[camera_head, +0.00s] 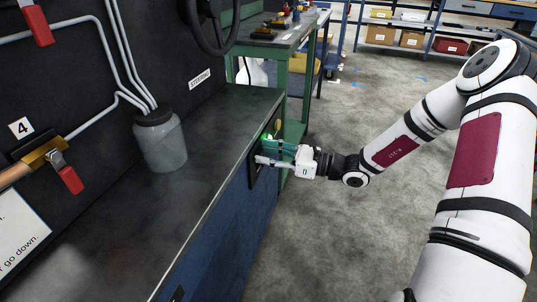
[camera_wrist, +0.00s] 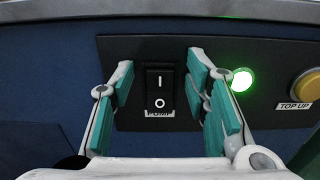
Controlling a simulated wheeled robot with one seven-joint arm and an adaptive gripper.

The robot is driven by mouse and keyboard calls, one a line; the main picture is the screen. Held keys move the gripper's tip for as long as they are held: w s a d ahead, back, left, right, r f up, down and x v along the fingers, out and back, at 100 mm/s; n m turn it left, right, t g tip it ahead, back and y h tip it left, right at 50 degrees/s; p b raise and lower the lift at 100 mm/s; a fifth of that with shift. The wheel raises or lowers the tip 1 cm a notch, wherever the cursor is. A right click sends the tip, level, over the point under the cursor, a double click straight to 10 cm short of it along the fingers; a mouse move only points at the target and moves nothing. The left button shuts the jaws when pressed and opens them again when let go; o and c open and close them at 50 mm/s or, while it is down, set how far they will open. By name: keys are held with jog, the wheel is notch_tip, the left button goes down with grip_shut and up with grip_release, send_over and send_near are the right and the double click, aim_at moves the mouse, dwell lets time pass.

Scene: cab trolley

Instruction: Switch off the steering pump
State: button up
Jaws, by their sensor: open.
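The pump switch (camera_wrist: 160,88) is a black rocker marked I above and O below, set in a dark panel (camera_wrist: 140,52) on the blue front of the bench. A label (camera_wrist: 160,113) below it is partly hidden and hard to read. A round green lamp (camera_wrist: 242,79) glows to the right of the switch; its glow also shows in the head view (camera_head: 268,137). My gripper (camera_wrist: 162,90) is open and empty, with its teal pads on either side of the switch. In the head view my gripper (camera_head: 268,153) is at the panel. I cannot tell whether the pads touch the panel.
A yellow button (camera_wrist: 307,85) labelled TOP UP sits right of the lamp. The dark bench top (camera_head: 190,170) overhangs the panel. A grey jar (camera_head: 160,140), red-handled valves (camera_head: 70,178) and a steering wheel (camera_head: 212,22) are to the left. Open floor (camera_head: 350,220) lies to the right.

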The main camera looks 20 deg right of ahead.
grip_shut()
jog(key=shift+s+d+f+t+y, duration=0.15)
jog(key=shift+f+t+y, duration=0.15)
jog(key=shift+t+y, duration=0.6)
jog(key=shift+s+d+f+t+y, duration=0.15)
jog(key=shift+f+t+y, duration=0.15)
jog(key=shift+t+y, duration=0.55)
jog(key=shift+w+g+y, duration=0.1)
jog(key=shift+g+y, duration=0.15)
grip_release()
